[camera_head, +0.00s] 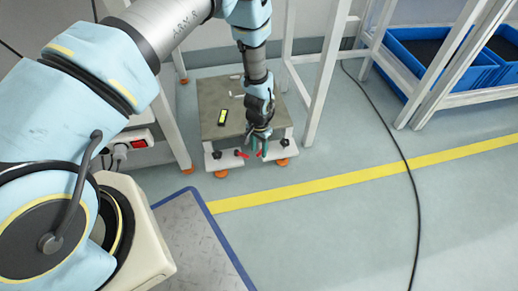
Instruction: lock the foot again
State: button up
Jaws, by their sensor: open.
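A low stand (235,100) with a grey-brown top and white frame is on the floor in the upper middle. It has orange feet, a front left foot (221,174) and a front right foot (282,162). Small red levers show at its front edge, one (240,153) left of my gripper and another partly behind it. Black knobs (217,155) sit on the front edge too. Whether the fingers touch a lever cannot be told.
A yellow-and-black device (222,117) and small pale pieces lie on the stand top. White frame legs (325,70) stand close on the right. Blue bins (440,60) fill a rack at upper right. A black cable (407,165) crosses the floor and yellow line (340,181). Front right floor is otherwise clear.

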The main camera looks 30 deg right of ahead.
aim_at(259, 153)
notch_tip(259, 153, up, 10)
jog(key=p, duration=0.3)
dwell(0.5)
